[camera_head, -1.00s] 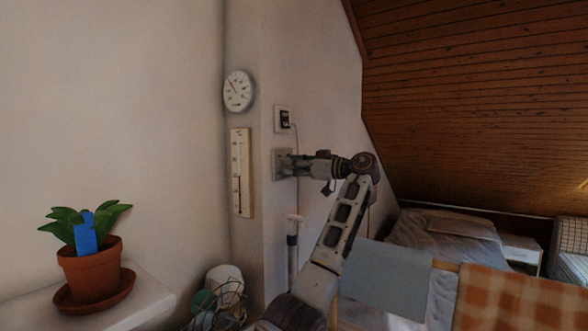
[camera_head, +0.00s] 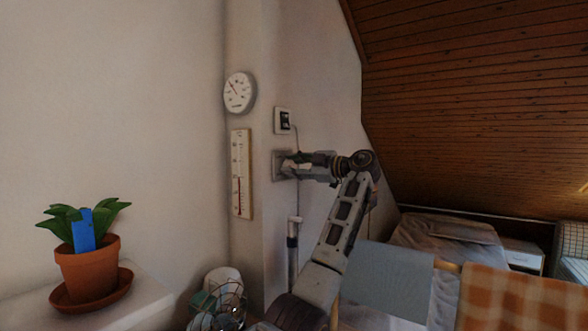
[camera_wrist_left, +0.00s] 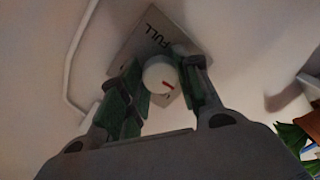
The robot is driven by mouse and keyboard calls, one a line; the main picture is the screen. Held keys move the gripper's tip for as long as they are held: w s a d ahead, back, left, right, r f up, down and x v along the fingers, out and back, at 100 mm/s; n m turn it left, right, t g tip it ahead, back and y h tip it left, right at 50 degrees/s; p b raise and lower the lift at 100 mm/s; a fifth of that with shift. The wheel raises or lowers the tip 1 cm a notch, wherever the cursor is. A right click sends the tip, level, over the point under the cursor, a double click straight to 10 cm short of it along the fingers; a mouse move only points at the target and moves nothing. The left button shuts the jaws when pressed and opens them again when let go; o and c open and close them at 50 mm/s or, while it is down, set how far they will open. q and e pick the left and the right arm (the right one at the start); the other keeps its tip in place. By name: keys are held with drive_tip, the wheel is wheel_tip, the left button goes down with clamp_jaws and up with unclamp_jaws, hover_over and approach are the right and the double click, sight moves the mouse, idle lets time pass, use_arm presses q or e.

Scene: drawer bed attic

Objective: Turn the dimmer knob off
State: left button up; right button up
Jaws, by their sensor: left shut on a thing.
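The dimmer plate (camera_head: 277,170) is a square plate on the wall, partly covered by my gripper in the head view. In the left wrist view the plate (camera_wrist_left: 135,48) looks tilted and carries the word FULL. The white round dimmer knob (camera_wrist_left: 158,72) has a red mark, which points toward the right finger and away from the word FULL. My left gripper (camera_head: 291,165) is at the plate, and in the left wrist view its green-padded fingers (camera_wrist_left: 162,85) are shut on the knob from both sides. The knob is hidden in the head view. My right gripper is not in view.
A switch (camera_head: 284,120) is above the plate. A thermometer (camera_head: 241,175) and a round dial (camera_head: 239,92) hang to the left. A potted plant (camera_head: 88,265) stands on a white ledge at lower left. A wire basket (camera_head: 222,308) is low in front.

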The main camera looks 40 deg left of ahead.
use_arm(q)
drive_tip(key=n+b, duration=0.1)
drive_tip(key=n, duration=0.7)
drive_tip(key=shift+f+n+t, duration=0.15)
drive_tip(key=shift+n+t, duration=0.15)
drive_tip(key=shift+n, duration=0.1)
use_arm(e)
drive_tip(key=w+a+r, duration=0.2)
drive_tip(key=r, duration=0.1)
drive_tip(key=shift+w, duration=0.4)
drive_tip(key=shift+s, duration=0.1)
use_arm(q)
drive_tip(key=o, duration=1)
drive_tip(key=shift+w, duration=0.1)
drive_tip(key=shift+o, duration=0.3)
